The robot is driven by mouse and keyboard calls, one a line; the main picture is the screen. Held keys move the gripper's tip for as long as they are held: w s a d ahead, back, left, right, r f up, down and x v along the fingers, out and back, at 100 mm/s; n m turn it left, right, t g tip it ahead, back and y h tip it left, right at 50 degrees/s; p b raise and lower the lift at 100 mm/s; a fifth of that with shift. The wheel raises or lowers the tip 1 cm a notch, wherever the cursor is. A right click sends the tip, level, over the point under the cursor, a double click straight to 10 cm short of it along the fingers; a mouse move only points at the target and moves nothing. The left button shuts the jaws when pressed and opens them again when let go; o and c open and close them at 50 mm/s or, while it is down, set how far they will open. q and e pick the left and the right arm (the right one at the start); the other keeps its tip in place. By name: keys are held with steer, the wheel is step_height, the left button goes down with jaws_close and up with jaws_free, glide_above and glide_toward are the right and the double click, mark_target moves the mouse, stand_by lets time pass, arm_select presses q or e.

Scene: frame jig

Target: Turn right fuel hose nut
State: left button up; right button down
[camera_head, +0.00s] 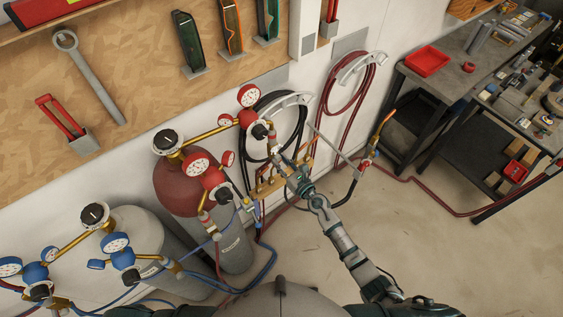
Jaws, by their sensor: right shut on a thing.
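A red-topped cylinder (172,182) carries two red-faced regulators. The right regulator (259,131) sits high near the wall, with red gauges (249,96) beside it. A small metal fitting hangs below it; this is where the right fuel hose nut (272,148) sits, small and partly hidden by my gripper. My right gripper (280,160) reaches up from the lower right and is shut on the nut, at the fitting's lower end. Its fingertips are too small to see in detail. My left gripper is not in view.
Blue-gauge regulators (122,257) and a pale cylinder (140,232) stand at lower left. Coiled black (283,112) and red (345,85) hoses hang on the wall. A torch (370,155) is right of my gripper. A workbench (440,85) stands at right; the floor (420,245) between is mostly clear.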

steer(key=shift+r, duration=0.1)
stand_by(0.4)
steer(key=c, duration=1.1)
jaws_free()
steer(key=shift+w, duration=0.1)
steer(key=shift+c, duration=0.2)
steer(key=shift+o, duration=1.3)
steer(key=shift+w, duration=0.15)
steer(key=v, duration=1.2)
steer(key=shift+f, duration=0.25)
